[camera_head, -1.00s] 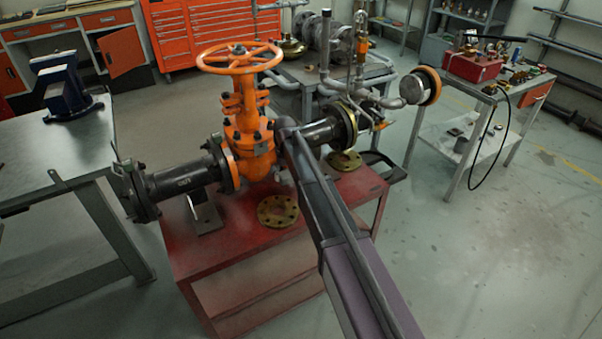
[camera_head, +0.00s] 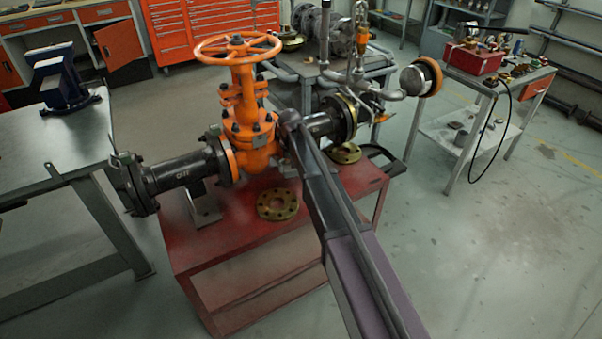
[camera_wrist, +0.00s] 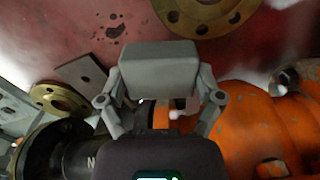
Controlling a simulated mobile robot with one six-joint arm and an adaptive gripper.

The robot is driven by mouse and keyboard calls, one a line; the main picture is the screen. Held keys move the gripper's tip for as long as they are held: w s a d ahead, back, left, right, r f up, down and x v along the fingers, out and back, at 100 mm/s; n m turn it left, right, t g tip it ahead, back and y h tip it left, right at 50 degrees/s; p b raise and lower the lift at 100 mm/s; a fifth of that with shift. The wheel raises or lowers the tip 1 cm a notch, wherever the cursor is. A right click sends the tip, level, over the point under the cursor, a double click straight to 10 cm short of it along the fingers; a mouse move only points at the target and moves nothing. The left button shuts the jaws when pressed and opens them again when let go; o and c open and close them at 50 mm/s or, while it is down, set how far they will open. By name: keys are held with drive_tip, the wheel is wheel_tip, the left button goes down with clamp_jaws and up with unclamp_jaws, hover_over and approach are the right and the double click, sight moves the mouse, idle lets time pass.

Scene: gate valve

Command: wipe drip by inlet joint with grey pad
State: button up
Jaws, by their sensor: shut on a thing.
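In the wrist view my gripper (camera_wrist: 160,92) is shut on the grey pad (camera_wrist: 158,70), a grey block held between its two fingers. Beyond the pad is the red bench top (camera_wrist: 60,25), with a cluster of dark spots (camera_wrist: 110,27) that looks like the drip, up and left of the pad. I cannot tell whether the pad touches the bench. The orange gate valve (camera_head: 247,120) stands on the red bench in the head view, with black flanged pipes on both sides. My arm hides the gripper and pad there. I cannot tell which joint is the inlet.
A loose brass flange (camera_head: 278,205) lies in front of the valve, and another (camera_head: 345,153) lies under the right pipe. In the wrist view, the orange valve body (camera_wrist: 265,125) is close on the right and a black pipe (camera_wrist: 75,150) close on the left. A metal bracket (camera_head: 204,209) supports the left pipe.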

drive_tip(key=d+m, duration=0.1)
drive_tip(key=m, duration=0.1)
drive_tip(key=d+f+m+b, duration=0.1)
drive_tip(key=m, duration=0.1)
drive_tip(key=d+m, duration=0.1)
drive_tip(key=m, duration=0.1)
drive_tip(key=shift+w+d+f, duration=0.2)
drive_tip(key=shift+d+f, duration=0.2)
drive_tip(key=shift+b, duration=0.3)
